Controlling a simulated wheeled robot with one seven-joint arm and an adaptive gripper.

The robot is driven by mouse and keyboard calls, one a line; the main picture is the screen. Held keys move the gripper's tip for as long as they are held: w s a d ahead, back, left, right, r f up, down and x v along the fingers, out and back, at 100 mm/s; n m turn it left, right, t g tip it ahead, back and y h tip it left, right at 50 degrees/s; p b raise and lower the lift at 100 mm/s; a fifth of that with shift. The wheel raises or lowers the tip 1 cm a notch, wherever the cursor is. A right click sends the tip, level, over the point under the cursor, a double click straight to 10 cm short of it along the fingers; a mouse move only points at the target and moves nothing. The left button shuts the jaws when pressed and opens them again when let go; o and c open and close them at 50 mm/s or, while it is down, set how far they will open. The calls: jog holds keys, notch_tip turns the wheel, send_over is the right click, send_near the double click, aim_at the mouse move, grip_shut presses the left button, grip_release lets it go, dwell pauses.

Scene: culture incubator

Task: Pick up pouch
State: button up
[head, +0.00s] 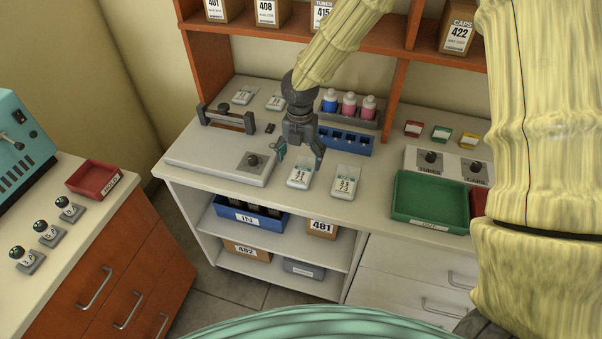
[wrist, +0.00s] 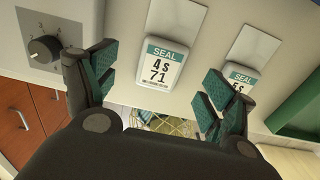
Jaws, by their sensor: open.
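A white pouch with a label reading "SEAL" and "71" (head: 299,175) lies on the counter below my gripper. It also shows in the wrist view (wrist: 162,64), between and beyond the two fingers. A second, similar white pouch (head: 346,181) lies just to its right; in the wrist view it (wrist: 238,78) is partly hidden by the right finger. My gripper (head: 299,155) points down above the first pouch, fingers spread and nothing between them. Its green-padded fingertips show in the wrist view (wrist: 158,80) on either side of the first pouch, apart from it.
A sealer-like device with a knob (head: 252,160) stands left of the pouches. A blue rack (head: 345,141) and bottles (head: 349,105) stand behind. A green tray (head: 430,201) lies to the right. Two more small labelled items (head: 243,95) lie at the back left.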

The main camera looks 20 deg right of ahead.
aim_at(301, 173)
jog(key=shift+s+f, duration=0.15)
jog(key=shift+s, duration=0.05)
jog(key=shift+s+f+p, duration=0.15)
jog(key=shift+f+p, duration=0.85)
jog(key=shift+f, duration=1.5)
jog(key=c, duration=1.1)
